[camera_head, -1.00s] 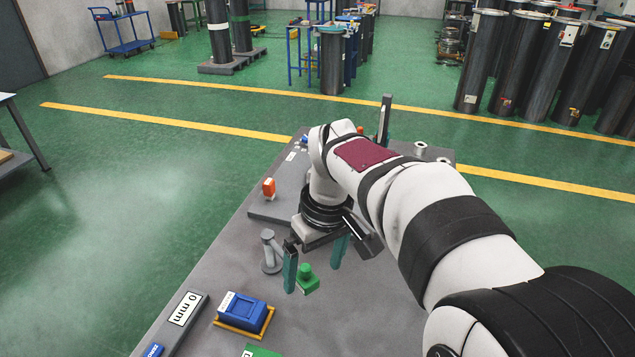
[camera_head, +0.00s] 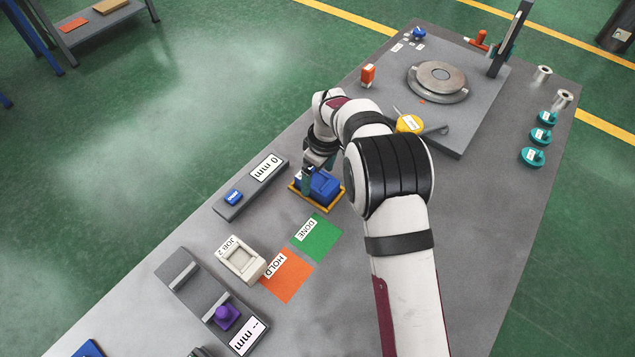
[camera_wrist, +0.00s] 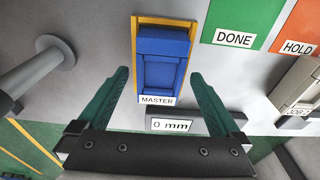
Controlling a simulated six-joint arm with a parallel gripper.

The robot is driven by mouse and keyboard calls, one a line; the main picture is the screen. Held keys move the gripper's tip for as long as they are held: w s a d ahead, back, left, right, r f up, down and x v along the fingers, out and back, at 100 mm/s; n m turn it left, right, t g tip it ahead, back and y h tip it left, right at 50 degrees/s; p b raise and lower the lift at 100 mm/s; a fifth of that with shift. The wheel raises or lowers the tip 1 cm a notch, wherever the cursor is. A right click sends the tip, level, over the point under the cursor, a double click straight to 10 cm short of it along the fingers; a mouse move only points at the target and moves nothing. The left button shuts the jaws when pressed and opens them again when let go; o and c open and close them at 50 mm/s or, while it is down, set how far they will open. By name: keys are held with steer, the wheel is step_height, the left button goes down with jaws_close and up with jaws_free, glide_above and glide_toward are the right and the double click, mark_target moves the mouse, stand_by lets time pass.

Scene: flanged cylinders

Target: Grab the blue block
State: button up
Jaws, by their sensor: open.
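The blue block (camera_head: 322,189) sits on a yellow-edged base on the grey table, left of the green DONE patch in the wrist view. It has a recessed top and a white MASTER label, and shows upright in the wrist view (camera_wrist: 163,68). My gripper (camera_wrist: 158,76) is open, with one green finger on each side of the block's lower part in the picture. The fingers look apart from the block; their exact height above it is unclear. In the head view my gripper (camera_head: 312,178) is at the block and partly hides it.
A gauge reading 0 mm (camera_head: 265,167) lies beside the block. Green DONE (camera_head: 318,237) and orange HOLD (camera_head: 288,277) patches are close by. A cream JOB 2 block (camera_head: 240,260) and a purple knobbed piece (camera_head: 227,316) stand nearer. A grey post (camera_wrist: 48,62) rises at left in the wrist view.

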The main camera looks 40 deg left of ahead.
steer(key=shift+f, duration=0.45)
steer(key=shift+r, duration=0.1)
jaws_close()
